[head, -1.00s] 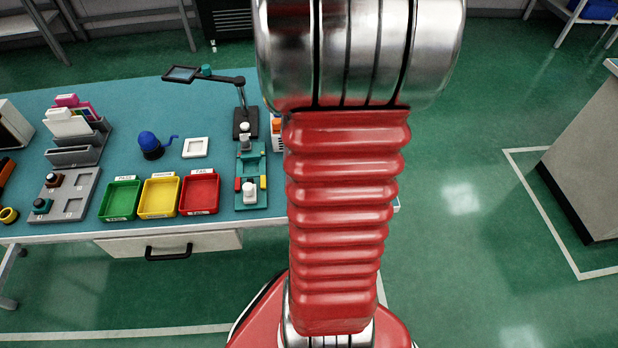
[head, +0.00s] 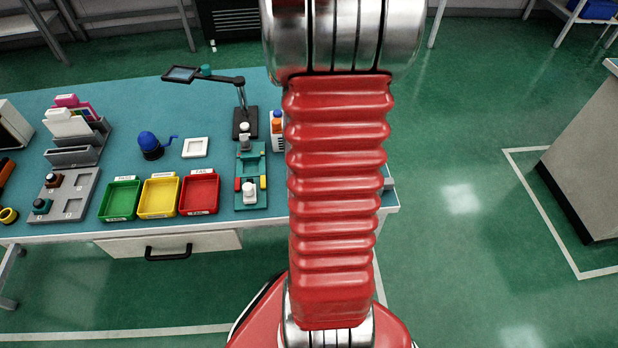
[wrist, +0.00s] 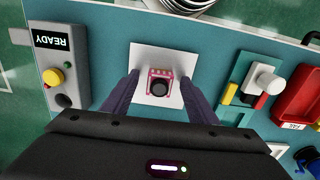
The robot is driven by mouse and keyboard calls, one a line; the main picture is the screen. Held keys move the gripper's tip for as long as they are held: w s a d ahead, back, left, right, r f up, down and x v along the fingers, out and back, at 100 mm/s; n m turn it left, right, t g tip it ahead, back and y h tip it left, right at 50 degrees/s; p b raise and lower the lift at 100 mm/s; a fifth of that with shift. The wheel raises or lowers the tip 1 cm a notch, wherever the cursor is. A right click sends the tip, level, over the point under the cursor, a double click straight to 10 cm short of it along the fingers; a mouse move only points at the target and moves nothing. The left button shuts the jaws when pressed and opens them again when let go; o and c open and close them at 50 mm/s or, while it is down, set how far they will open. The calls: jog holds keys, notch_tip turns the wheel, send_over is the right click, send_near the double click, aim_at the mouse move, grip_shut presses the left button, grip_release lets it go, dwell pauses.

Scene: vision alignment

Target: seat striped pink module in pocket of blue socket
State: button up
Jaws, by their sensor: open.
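The striped pink module (wrist: 160,73), with a dark round knob on top, sits on a white square sheet (wrist: 143,59) in the wrist view. My gripper (wrist: 160,79) is open, with one dark finger on either side of the module. The module appears between the fingers; whether either finger touches it I cannot tell. In the head view my red arm hides the module and my gripper. I cannot make out a blue socket with a pocket in either view.
A grey READY box (wrist: 60,75) with a yellow button is left of the sheet in the wrist view. A teal fixture (wrist: 237,72) with a white knob and a red bin (wrist: 297,97) are to the right. The head view shows a magnifier lamp (head: 240,85) and green bin (head: 120,200).

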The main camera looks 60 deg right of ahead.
jog(key=shift+c, duration=0.4)
jog(key=c, duration=1.1)
